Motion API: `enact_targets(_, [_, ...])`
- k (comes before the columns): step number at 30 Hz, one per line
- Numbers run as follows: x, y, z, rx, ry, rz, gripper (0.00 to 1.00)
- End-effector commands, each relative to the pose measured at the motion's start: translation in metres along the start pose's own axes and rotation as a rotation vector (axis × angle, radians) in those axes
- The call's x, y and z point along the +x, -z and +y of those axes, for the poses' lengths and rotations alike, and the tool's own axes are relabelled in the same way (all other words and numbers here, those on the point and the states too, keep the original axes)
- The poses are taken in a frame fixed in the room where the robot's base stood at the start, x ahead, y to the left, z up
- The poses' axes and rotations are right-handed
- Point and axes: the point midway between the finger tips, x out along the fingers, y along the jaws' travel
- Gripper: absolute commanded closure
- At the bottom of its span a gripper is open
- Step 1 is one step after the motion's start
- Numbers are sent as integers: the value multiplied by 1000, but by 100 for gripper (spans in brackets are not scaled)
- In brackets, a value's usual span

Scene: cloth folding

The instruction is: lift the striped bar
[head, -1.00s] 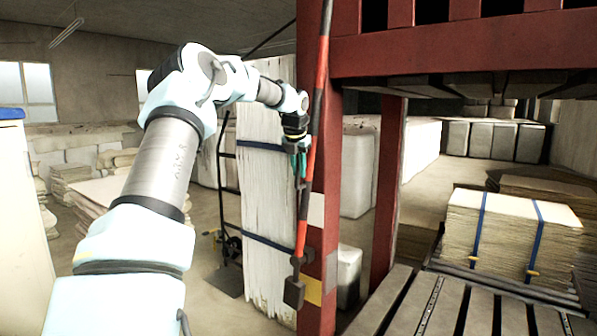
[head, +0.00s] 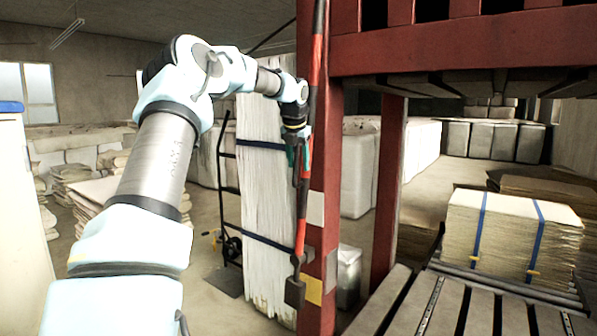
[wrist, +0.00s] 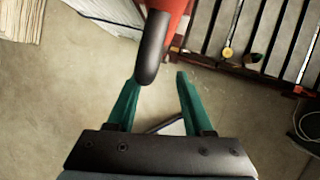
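The striped bar (head: 312,112), banded red and black, stands nearly upright in front of the red post in the head view. A dark block is at its lower end. My gripper (head: 300,155) is beside the bar's middle and partly overlaps it in the head view. In the wrist view my gripper (wrist: 159,77) has its green fingers apart. The bar (wrist: 153,45) shows there as red with a rounded black part, close to the left fingertip. I cannot tell whether they touch.
The red rack's post (head: 324,210) stands right behind the bar. A tall white strapped stack (head: 265,195) and a hand truck (head: 227,200) are to its left. A strapped bale (head: 510,235) sits right on slats. Floor shows between them.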

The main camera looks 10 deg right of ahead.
Motion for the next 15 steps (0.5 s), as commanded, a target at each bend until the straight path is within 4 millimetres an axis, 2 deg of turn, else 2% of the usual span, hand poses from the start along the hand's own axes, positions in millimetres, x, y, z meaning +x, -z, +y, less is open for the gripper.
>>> enact_targets(9, [-59,1,0,-1,-1,-1,50])
enact_targets(15, [-79,1,0,0,0,2,50])
